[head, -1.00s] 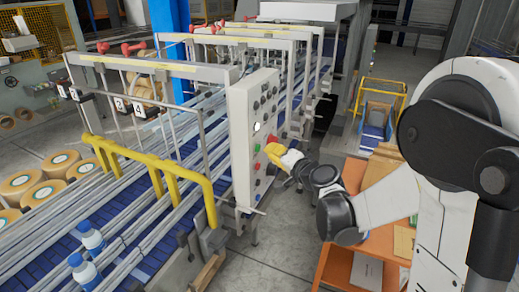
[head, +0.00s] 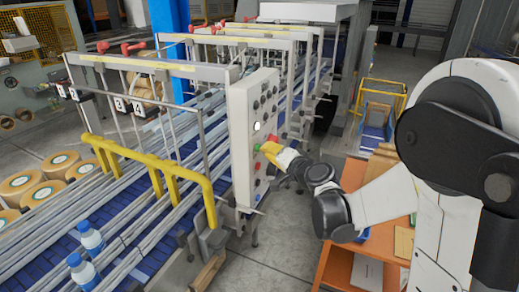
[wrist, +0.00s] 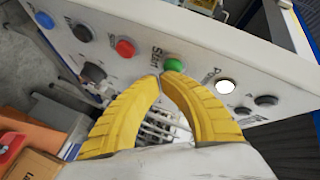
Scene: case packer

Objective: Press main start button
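The control panel (head: 252,120) is a light grey upright box beside the conveyor in the head view. In the wrist view, a green button (wrist: 174,65) on it stands next to the printed word "Start". My gripper (wrist: 162,79) has two yellow fingers whose tips meet, with nothing seen between them. The tips are just beside and below the green button in the picture; I cannot tell whether they touch it or the panel. In the head view my gripper (head: 266,150) is at the panel's right face, and its fingers hide part of it.
In the wrist view, a white button (wrist: 226,86) is right of the green one; a red button (wrist: 125,48) and a blue button (wrist: 45,20) are left. A yellow guard rail (head: 165,175) stands left of the panel. An orange table (head: 340,262) is below my arm.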

